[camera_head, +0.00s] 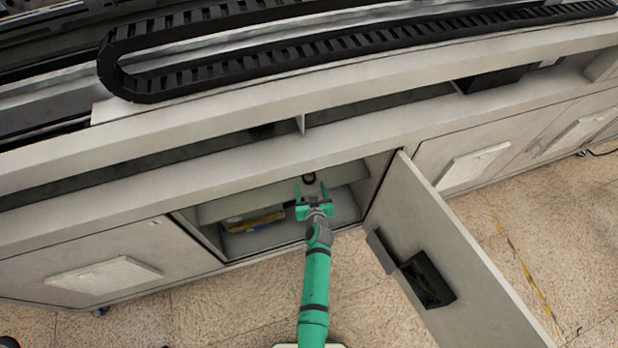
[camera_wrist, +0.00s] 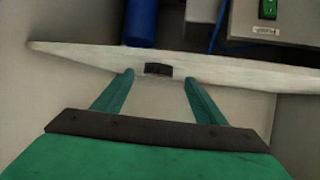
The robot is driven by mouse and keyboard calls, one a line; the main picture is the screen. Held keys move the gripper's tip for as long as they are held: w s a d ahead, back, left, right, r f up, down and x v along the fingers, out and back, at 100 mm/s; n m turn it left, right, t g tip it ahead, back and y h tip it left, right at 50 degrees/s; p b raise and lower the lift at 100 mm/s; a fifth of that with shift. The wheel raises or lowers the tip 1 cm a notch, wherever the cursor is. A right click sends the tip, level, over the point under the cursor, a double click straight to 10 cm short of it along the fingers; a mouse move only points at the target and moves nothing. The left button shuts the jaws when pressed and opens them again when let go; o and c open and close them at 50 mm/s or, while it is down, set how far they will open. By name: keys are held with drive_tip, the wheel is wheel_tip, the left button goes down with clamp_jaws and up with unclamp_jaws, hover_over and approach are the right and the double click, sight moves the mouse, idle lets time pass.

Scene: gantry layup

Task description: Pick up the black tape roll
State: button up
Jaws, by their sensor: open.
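The black tape roll (camera_head: 309,178) is a small dark round thing on the shelf inside the open cabinet. In the wrist view the black tape roll (camera_wrist: 158,69) shows as a short dark curved block on the pale shelf, near its edge. My gripper (camera_head: 310,188) is open and reaches into the cabinet. In the wrist view its two green fingers (camera_wrist: 158,77) point at the roll, one on each side, with space between. Whether the fingertips are level with the roll in depth, I cannot tell.
The pale shelf (camera_wrist: 230,75) runs across in front of my gripper. Behind it are a blue cylinder (camera_wrist: 142,22) and a grey box with a green switch (camera_wrist: 270,28). The open cabinet door (camera_head: 440,240) stands right of my arm. A yellow and blue item (camera_head: 255,220) lies lower left.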

sight(310, 182)
drive_tip(key=x, duration=0.2)
drive_tip(key=r+x, duration=0.1)
drive_tip(key=x, duration=0.1)
drive_tip(key=shift+w+d+f, duration=0.1)
drive_tip(key=shift+w, duration=0.15)
drive_tip(key=shift+w+f, duration=0.3)
drive_tip(key=shift+w, duration=0.1)
drive_tip(key=shift+c, duration=0.2)
drive_tip(key=c, duration=1.1)
drive_tip(key=shift+r, duration=0.2)
